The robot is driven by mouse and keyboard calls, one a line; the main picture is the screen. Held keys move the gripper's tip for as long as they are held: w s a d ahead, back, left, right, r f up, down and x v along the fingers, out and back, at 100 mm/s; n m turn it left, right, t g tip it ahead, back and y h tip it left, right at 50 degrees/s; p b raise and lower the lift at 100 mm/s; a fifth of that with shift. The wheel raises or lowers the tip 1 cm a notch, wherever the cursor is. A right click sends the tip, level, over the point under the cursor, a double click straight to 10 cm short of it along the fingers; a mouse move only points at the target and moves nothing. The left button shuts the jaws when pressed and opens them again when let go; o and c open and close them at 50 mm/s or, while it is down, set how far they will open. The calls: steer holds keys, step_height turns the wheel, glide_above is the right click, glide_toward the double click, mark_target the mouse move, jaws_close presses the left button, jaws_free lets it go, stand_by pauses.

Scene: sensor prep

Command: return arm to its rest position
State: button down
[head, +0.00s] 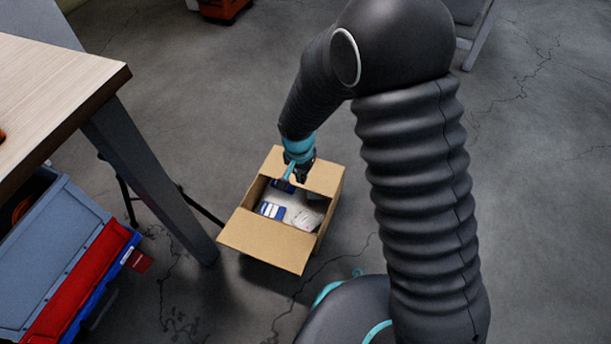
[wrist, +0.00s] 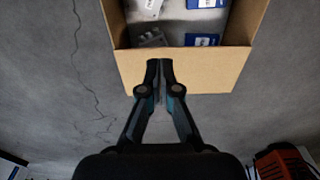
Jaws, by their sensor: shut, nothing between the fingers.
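My gripper (wrist: 160,70) is shut with its fingertips together and nothing between them. In the wrist view the fingertips show in front of a flap of the open cardboard box (wrist: 190,75). In the head view my gripper (head: 297,172) hangs at the end of my arm, over the far side of the cardboard box (head: 262,240). I cannot tell how high it is above the box. Inside the box are blue-and-white packages (head: 271,210) and a pale grey item (head: 303,218). The wrist view shows these contents only in part.
A wooden-topped table (head: 60,80) with a grey leg stands at the left. Below it is a grey, red and blue container (head: 60,260). A red-orange object (head: 222,10) is at the top. Cracked grey floor is open around the box, mostly to the right.

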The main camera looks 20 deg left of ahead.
steer(key=shift+s+a+r, duration=0.1)
steer(key=shift+s+r, duration=0.45)
steer(key=shift+r, duration=0.25)
steer(key=shift+s+r, duration=0.5)
steer(key=shift+r, duration=0.3)
steer(key=s+d+r+t+p, duration=0.2)
steer(key=s+d+r, duration=0.4)
steer(key=d+r, duration=1)
steer(key=s+d+r+n+t+p, duration=0.1)
steer(key=s+d+r, duration=0.5)
steer(key=d+r, duration=1)
steer(key=shift+s+d+r+t+p, duration=0.25)
steer(key=shift+r+t+p, duration=0.25)
steer(key=shift+t+p, duration=0.3)
